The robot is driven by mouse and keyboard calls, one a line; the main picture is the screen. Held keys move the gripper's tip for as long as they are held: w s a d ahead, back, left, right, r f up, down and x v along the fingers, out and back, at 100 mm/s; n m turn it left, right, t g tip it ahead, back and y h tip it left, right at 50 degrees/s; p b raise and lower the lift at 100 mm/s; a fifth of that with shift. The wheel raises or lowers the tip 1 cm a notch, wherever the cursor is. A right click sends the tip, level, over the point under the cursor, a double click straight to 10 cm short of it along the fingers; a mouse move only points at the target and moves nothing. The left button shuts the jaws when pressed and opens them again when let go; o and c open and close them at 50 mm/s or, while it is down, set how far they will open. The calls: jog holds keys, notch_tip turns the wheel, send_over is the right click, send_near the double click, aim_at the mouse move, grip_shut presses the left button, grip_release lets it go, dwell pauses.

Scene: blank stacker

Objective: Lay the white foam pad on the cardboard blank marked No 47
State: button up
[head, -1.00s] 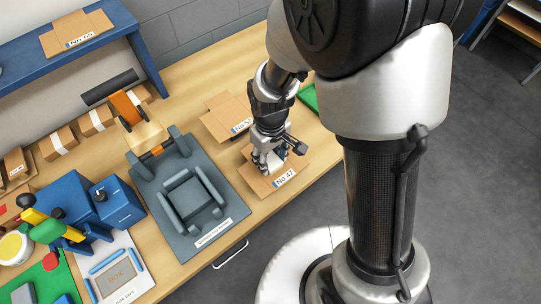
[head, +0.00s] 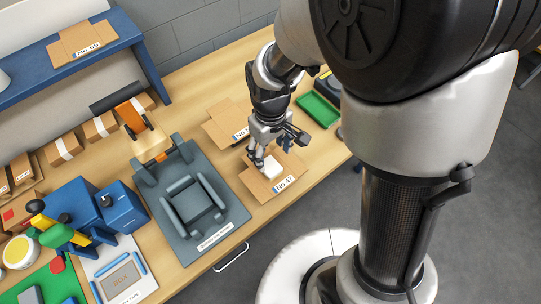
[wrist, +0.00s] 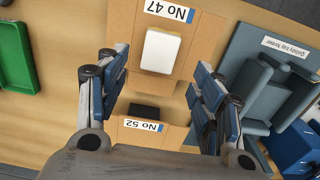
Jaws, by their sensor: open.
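The white foam pad (wrist: 161,51) lies flat on the cardboard blank marked No 47 (wrist: 201,37), near its middle. In the head view the pad (head: 272,167) shows beside my fingers, on the No 47 blank (head: 257,188). My gripper (wrist: 160,90) is open and empty, with its fingers apart on either side of the view and the pad beyond the tips. In the head view my gripper (head: 262,158) is just above and beside the pad and partly hides the blank.
The blank marked No 52 (wrist: 176,133) lies close by, with a dark block (wrist: 144,112) near it. A green tray (head: 318,109) lies right of my gripper. A grey fixture (head: 190,200) stands to the left. Another blank (head: 82,40) lies on the blue shelf.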

jog(key=s+d+r+m+t+p, duration=0.1)
jog(key=s+d+r, duration=0.15)
jog(key=r, duration=0.45)
jog(key=s+d+r+m+t, duration=0.1)
jog(key=d+r+m, duration=0.15)
jog(key=r, duration=0.45)
jog(key=s+d+r+m+t, duration=0.2)
jog(key=s+d+r, duration=0.4)
jog(key=s, duration=0.4)
jog(key=shift+r+m+t, duration=0.3)
jog(key=shift+r+m, duration=0.2)
jog(key=shift+m, duration=0.15)
jog(key=shift+a+f+b, duration=0.1)
jog(key=shift+f+b, duration=0.4)
jog(key=shift+f, duration=0.05)
